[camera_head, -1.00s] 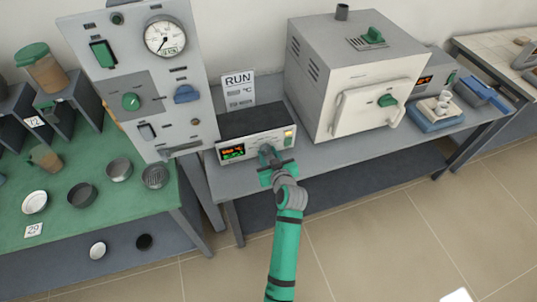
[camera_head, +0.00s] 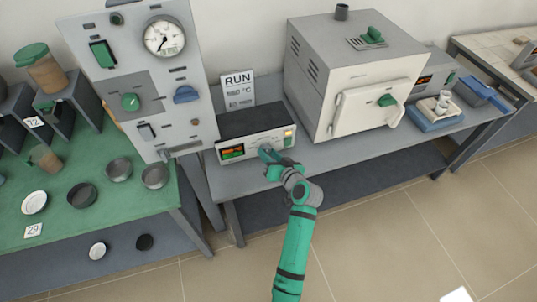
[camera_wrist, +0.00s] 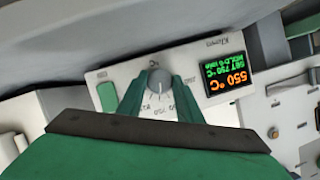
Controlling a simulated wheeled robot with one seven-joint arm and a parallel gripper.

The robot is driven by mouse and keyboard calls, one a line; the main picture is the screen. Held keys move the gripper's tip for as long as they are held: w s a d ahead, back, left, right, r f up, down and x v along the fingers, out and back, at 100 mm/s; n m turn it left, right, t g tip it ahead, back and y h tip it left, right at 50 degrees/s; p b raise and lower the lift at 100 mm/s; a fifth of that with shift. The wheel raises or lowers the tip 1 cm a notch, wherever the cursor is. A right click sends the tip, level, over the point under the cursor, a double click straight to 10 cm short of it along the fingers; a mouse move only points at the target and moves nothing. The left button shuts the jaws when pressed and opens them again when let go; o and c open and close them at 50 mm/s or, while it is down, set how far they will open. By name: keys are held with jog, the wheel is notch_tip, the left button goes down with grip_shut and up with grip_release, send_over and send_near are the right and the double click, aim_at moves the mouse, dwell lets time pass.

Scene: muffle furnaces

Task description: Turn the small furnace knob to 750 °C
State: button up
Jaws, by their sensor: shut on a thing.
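The small furnace control box (camera_head: 256,124) is low and dark-topped with a pale front panel, and it stands on the grey bench. Its round grey knob (camera_wrist: 158,80) sits between the two green fingers of my gripper (camera_wrist: 159,92) in the wrist view. The gripper is shut on the knob, with a finger on each side. In the head view my gripper (camera_head: 267,153) covers the knob.
A RUN card (camera_head: 238,89) stands behind the box; its number is too small to read surely. A large furnace (camera_head: 355,80) stands to the right. A tall gauge panel (camera_head: 150,80) stands to the left.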

dwell(0.3)
jog(key=o, duration=1)
jog(key=shift+o, duration=0.2)
jog(key=v, duration=1)
jog(key=shift+s+d+r, duration=0.15)
jog(key=shift+s+d, duration=0.05)
jog(key=shift+s, duration=0.1)
